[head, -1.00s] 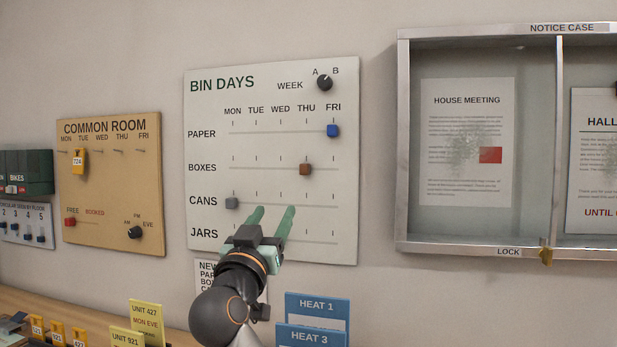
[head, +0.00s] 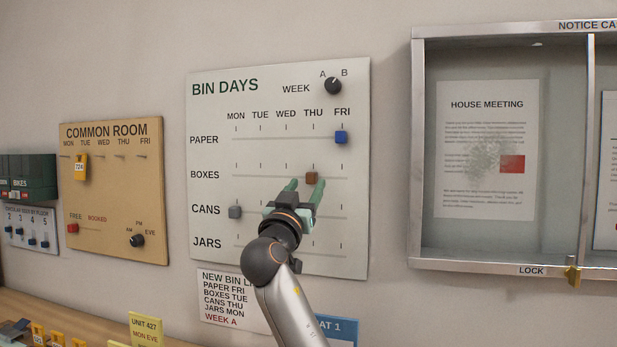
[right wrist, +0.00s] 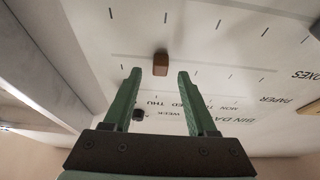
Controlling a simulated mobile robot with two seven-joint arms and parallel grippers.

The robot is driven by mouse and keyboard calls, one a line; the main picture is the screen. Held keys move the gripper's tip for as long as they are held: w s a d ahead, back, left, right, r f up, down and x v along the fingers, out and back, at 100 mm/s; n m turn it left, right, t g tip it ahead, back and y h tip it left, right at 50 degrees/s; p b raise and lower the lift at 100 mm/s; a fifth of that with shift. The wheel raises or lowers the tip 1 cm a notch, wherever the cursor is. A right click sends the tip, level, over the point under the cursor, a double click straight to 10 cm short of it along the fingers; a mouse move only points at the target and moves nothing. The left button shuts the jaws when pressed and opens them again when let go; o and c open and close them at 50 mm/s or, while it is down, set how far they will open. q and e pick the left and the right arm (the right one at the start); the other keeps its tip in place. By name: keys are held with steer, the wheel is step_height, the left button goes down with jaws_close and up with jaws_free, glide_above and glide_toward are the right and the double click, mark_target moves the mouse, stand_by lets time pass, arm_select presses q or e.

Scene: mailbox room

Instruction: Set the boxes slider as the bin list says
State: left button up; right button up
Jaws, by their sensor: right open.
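The brown boxes slider (head: 311,178) sits under THU on its row of the white BIN DAYS board (head: 215,115). My right gripper (head: 305,183) is open, its green fingers pointing at the board just below the slider. In the right wrist view the slider (right wrist: 160,64) shows centred between and just beyond the fingertips (right wrist: 160,74); contact cannot be told. The bin list (head: 226,300) below the board reads PAPER FRI, BOXES TUE, CANS THU, JARS MON, WEEK A; my arm covers its right edge. My left gripper is out of view.
The blue paper slider (head: 341,137) is under FRI, the grey cans slider (head: 235,212) under MON. My gripper and arm hide part of the jars row. A black week knob (head: 333,86) is at top right. A notice case (head: 418,150) stands right; the common room board (head: 100,200) is left.

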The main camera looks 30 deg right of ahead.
mark_target(312, 178)
steer(key=shift+x, duration=1.3)
steer(key=shift+c, duration=0.4)
jaws_close()
steer(key=shift+f, duration=0.1)
